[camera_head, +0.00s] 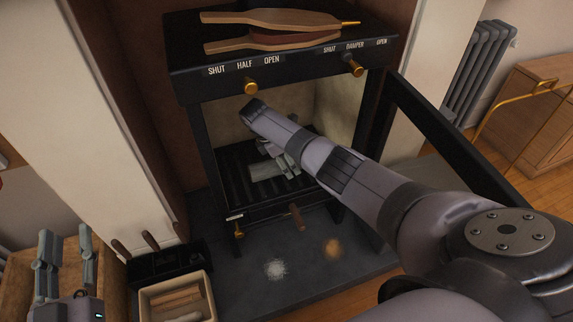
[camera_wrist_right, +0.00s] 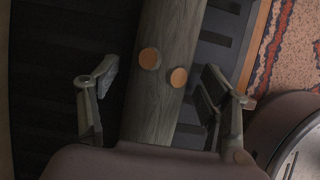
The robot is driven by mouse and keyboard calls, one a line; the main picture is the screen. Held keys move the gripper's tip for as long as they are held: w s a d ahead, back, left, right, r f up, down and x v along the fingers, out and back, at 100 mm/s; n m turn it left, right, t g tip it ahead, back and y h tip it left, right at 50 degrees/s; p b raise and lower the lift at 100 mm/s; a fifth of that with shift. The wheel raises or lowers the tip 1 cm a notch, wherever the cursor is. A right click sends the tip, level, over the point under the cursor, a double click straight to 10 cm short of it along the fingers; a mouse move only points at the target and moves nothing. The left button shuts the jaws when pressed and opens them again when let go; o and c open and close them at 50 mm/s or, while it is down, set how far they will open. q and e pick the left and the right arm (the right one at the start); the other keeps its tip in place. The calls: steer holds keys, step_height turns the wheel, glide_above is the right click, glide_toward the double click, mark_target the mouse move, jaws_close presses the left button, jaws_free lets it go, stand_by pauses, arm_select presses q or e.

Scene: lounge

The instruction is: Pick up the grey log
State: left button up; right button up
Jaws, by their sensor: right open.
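The grey log (camera_head: 265,171) lies on the grate inside the open stove in the head view. In the right wrist view the grey log (camera_wrist_right: 168,40) runs lengthwise, with two round orange-brown spots on it. My right gripper (camera_head: 283,155) reaches into the stove at the log. In the right wrist view its two fingers (camera_wrist_right: 158,80) are spread, one on each side of the log, with gaps showing. My arm hides part of the stove opening. My left gripper (camera_head: 67,236) is open and empty at the lower left, its fingers upright and apart.
The black stove (camera_head: 300,62) has brass knobs and an open door (camera_head: 450,140) at right. Bellows (camera_head: 270,20) lie on top. A crate of wood pieces (camera_head: 148,301) and a tool holder (camera_head: 165,268) stand at lower left. Pale and orange patches mark the hearth slab (camera_head: 305,262).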

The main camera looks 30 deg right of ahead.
steer(key=c, duration=1.6)
